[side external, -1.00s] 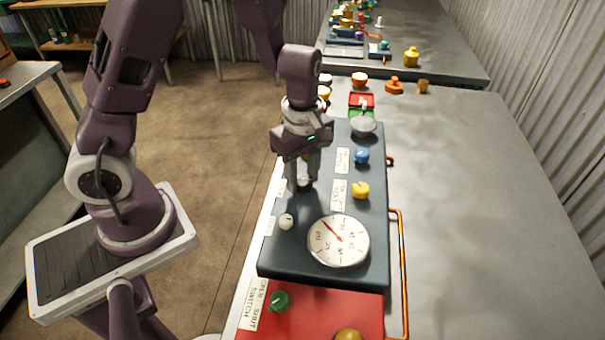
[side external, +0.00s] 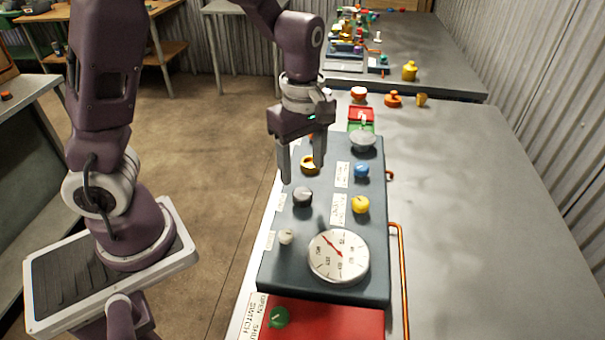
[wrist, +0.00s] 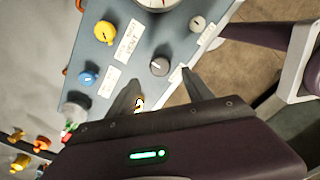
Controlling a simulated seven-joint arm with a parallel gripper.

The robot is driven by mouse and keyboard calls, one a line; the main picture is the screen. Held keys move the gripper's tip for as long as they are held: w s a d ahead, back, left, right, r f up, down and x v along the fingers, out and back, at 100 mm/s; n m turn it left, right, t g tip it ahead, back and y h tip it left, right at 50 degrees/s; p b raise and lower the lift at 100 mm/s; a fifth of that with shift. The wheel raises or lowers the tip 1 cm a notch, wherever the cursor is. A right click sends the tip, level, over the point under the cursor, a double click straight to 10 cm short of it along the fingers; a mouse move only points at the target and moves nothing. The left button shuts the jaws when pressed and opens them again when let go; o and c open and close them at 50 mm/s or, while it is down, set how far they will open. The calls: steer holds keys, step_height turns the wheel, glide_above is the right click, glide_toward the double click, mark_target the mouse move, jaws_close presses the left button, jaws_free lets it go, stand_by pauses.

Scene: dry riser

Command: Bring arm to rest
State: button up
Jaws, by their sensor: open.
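My gripper (side external: 302,168) is open and empty, raised above the dark blue-grey panel (side external: 320,205). Its two fingers point down, with a yellow ring-shaped part (side external: 311,165) showing behind them. A dark grey knob (side external: 302,197) stands on the panel just below and in front of the fingers, apart from them. In the wrist view the fingers (wrist: 160,92) are spread, and the dark knob (wrist: 159,66) shows beyond their tips.
The panel also bears a white dial gauge (side external: 339,256), a blue knob (side external: 361,170), a yellow knob (side external: 360,204) and a white knob (side external: 286,236). A red panel (side external: 340,318) with a green knob (side external: 278,317) is nearer. An orange pipe (side external: 401,270) runs along the right. The grey table (side external: 480,220) is clear at right.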

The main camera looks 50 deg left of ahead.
steer(key=s+d+r+m+t, duration=0.1)
steer(key=s+r+m+t, duration=0.4)
steer(key=s+r+m, duration=0.9)
steer(key=s+m, duration=0.2)
steer(key=m, duration=0.2)
steer(key=shift+t, duration=0.3)
